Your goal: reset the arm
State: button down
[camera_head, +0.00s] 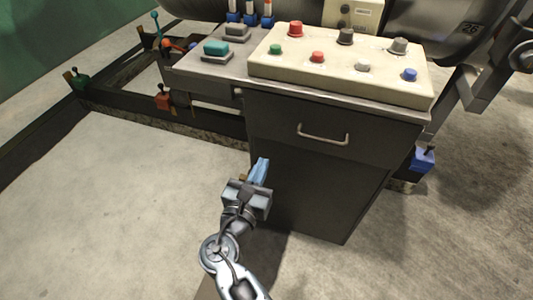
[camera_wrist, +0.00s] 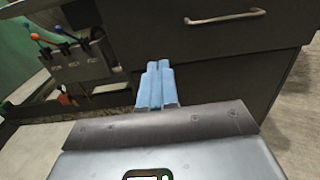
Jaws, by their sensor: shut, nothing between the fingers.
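My gripper (camera_head: 262,164) is in front of the left side of a dark cabinet, below the level of its top. Its light blue fingers are together with nothing between them. In the wrist view the gripper (camera_wrist: 155,66) points toward the dark cabinet front, with the two blue fingers side by side. My arm reaches up from the bottom of the head view. I cannot tell the exact gap between the fingertips and the cabinet.
The dark cabinet (camera_head: 300,185) has a drawer handle (camera_head: 322,136) and a cream button panel (camera_head: 335,72) on top. A teal button (camera_head: 216,47) sits to the left. Dark floor rails with levers lie at left. The concrete floor (camera_head: 110,200) at lower left is clear.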

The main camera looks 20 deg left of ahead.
jog(key=s+d+f+m+g+y+p, duration=0.1)
jog(key=s+d+f+m+g, duration=0.2)
jog(key=s+d+f+m, duration=0.4)
jog(key=s+d+f+m+g+p, duration=0.1)
jog(key=s+d+f+m+g, duration=0.1)
jog(key=s+d+f, duration=0.5)
jog(key=s+d+r+m+g+y, duration=0.1)
jog(key=s+d+r+m, duration=0.2)
jog(key=s+d+m, duration=0.15)
jog(key=s+d+r+m+y, duration=0.1)
jog(key=s+d+r+m, duration=0.25)
jog(key=s+d, duration=0.25)
jog(key=s+d+r+m+t+p, duration=0.1)
jog(key=s+d+r+m, duration=0.2)
jog(key=r+m, duration=0.3)
jog(key=s+d+r+m+t+h+p, duration=0.1)
jog(key=s+d+r+m, duration=0.2)
jog(key=s+r+m, duration=0.3)
jog(key=s+d+r+m+h, duration=0.1)
jog(key=s+d+r+m, duration=0.3)
jog(key=r, duration=0.6)
jog(key=s+m, duration=0.1)
jog(key=m, duration=0.1)
jog(key=shift+r+m+t+p, duration=0.3)
jog(key=shift+r+t+p, duration=0.1)
